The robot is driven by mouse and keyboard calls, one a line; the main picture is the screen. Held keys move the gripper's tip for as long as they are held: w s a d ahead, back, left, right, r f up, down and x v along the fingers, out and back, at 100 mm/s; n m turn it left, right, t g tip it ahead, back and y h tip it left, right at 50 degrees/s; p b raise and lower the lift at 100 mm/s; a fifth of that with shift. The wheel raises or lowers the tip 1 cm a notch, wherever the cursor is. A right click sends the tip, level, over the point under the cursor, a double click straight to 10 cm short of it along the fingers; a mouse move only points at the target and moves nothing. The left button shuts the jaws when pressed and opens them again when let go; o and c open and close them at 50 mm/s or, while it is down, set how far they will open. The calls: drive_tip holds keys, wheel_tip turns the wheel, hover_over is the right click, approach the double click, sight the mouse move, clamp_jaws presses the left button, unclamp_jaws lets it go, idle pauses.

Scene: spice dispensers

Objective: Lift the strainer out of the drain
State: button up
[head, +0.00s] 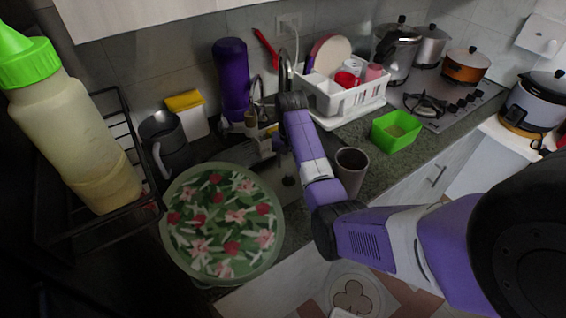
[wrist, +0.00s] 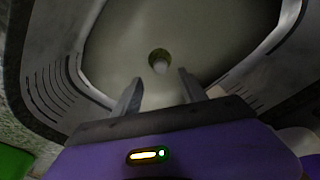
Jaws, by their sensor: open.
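The sink basin (wrist: 115,40) fills the upper part of the wrist view. The round drain (wrist: 153,54) is in its floor, with a small pale rounded shape, apparently the strainer (wrist: 160,66), inside it. My gripper (wrist: 158,82) is open and empty. Its two fingers point into the basin, one on each side of the drain in the picture, and it looks to be above the drain. In the head view my arm reaches over the sink, and its links and the flowered plate hide much of the basin. I cannot make out the strainer there.
A large flowered plate (head: 222,222) is close to the arm on the left. A brown cup (head: 351,168) and a green box (head: 396,131) stand on the counter to the right. A white dish rack (head: 345,97), a faucet (head: 283,70) and a purple bottle (head: 231,75) are behind.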

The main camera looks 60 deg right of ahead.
sight(289, 174)
drive_tip(key=shift+w+d+f, duration=0.1)
drive_tip(key=shift+d+f, duration=0.05)
drive_tip(key=shift+f, duration=1.1)
drive_tip(key=shift+w+d+f, duration=0.1)
drive_tip(key=shift+f, duration=1.2)
drive_tip(key=shift+w+d+f, duration=0.1)
drive_tip(key=shift+d+f, duration=0.05)
drive_tip(key=shift+f, duration=1.1)
clamp_jaws()
